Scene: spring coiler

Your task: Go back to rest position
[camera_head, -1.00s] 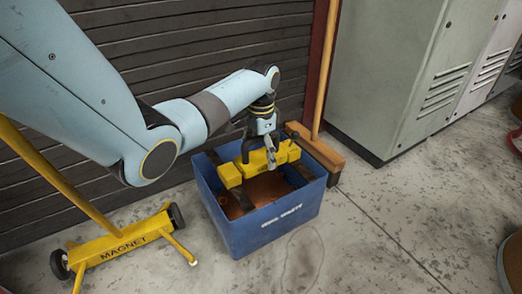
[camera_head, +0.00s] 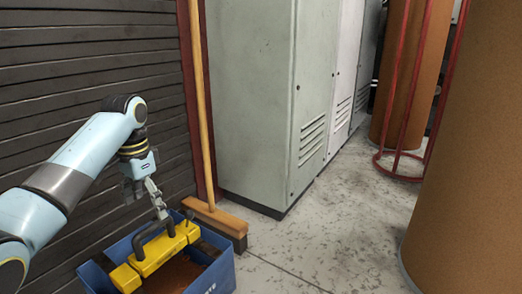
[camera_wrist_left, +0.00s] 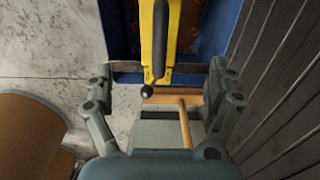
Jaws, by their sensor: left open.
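My left gripper (camera_head: 146,194) is open and empty, fingers pointing down above a yellow tool (camera_head: 155,256) with a dark handle. The tool rests across the blue bin (camera_head: 222,274), whose lower part is cut off by the picture edge. In the left wrist view the open left gripper (camera_wrist_left: 162,70) has its fingers spread on either side of the yellow tool (camera_wrist_left: 172,45), with a gap to each side. The blue bin (camera_wrist_left: 228,18) shows behind it. My right gripper is not in view.
A broom (camera_head: 215,217) stands against the wall just behind the bin. Grey cabinets (camera_head: 255,110) stand at the back centre. A large brown cylinder (camera_head: 475,190) and a red frame (camera_head: 400,160) are at the right. The floor (camera_head: 320,235) between them is clear.

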